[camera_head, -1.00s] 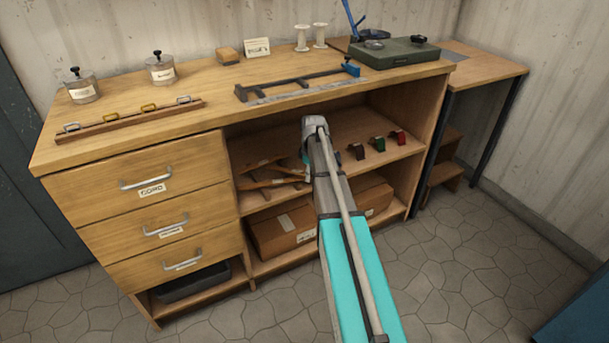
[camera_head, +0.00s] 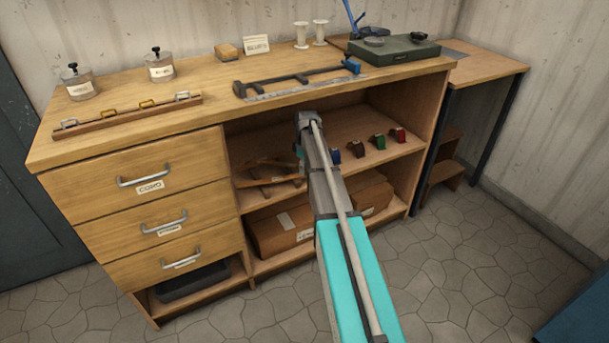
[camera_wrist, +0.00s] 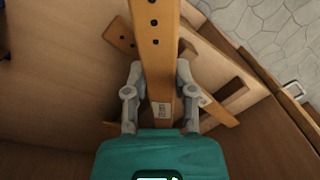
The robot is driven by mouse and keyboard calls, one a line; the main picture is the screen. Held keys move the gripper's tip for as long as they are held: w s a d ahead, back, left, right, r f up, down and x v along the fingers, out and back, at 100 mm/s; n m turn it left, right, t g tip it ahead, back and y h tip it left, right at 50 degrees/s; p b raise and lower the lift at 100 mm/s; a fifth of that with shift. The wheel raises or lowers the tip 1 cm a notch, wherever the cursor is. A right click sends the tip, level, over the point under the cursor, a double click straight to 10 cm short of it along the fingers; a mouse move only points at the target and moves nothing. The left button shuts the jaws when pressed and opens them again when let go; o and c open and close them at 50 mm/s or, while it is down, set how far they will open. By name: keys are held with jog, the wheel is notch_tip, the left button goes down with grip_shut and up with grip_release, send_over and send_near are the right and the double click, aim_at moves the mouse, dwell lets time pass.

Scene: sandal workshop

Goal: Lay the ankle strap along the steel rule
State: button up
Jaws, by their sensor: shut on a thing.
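An orange-brown strap (camera_wrist: 155,40) with dark punched holes and a small white label runs between the fingers of my gripper (camera_wrist: 160,72) in the wrist view. The gripper is shut on it. Other brown straps (camera_wrist: 222,92) lie crossed behind and beside it on the shelf; they also show in the head view (camera_head: 268,174). In the head view my arm hides the gripper's fingers and the held strap, at the upper shelf opening. The steel rule (camera_head: 300,91) appears as a thin grey strip on the bench top, before a dark frame with a blue end (camera_head: 300,78).
The upper shelf also holds small blue, brown, green (camera_head: 377,141) and red blocks right of my arm. Cardboard boxes (camera_head: 285,225) fill the lower shelf. The bench top's front edge overhangs the opening. A wooden rack (camera_head: 128,115) and two jars stand at left.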

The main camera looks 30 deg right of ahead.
jog(key=shift+f+b, duration=0.6)
jog(key=shift+f, duration=0.35)
grip_shut()
jog(key=o, duration=0.9)
grip_release()
jog(key=shift+o, duration=0.2)
jog(key=shift+f, duration=0.2)
jog(key=r+p, duration=0.4)
jog(key=r, duration=0.1)
jog(key=d+r+p, duration=0.1)
jog(key=r+p, duration=0.1)
jog(key=p, duration=0.1)
jog(key=shift+w+r, duration=0.25)
jog(key=shift+w, duration=0.1)
